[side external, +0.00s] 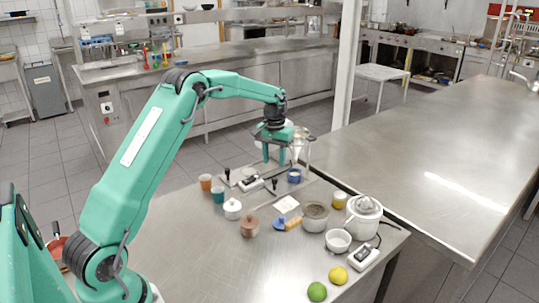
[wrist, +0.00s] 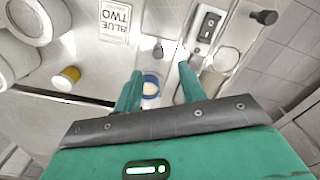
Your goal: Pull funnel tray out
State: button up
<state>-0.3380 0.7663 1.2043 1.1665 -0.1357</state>
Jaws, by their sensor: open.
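My gripper (side external: 273,160) is open and points down over the far part of the steel table, with nothing seen between its fingers. In the wrist view its fingertips (wrist: 160,72) stand apart, with a small blue cup (wrist: 151,85) showing below and between them. A clear glass funnel shape (side external: 298,150) stands just right of the gripper in the side view. A round clear rim (wrist: 226,60) shows at right in the wrist view. Short black knobs (side external: 227,172) stand near a white switch box (side external: 250,183). I cannot tell for sure which piece is the funnel tray.
Orange (side external: 205,182) and teal (side external: 218,195) cups stand left. A lime (side external: 317,291) and lemon (side external: 338,275) lie in front. The front-left tabletop is clear.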

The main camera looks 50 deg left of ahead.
aim_at(274, 178)
jog(key=shift+d+f, duration=0.1)
jog(key=shift+f, duration=3.5)
grip_shut()
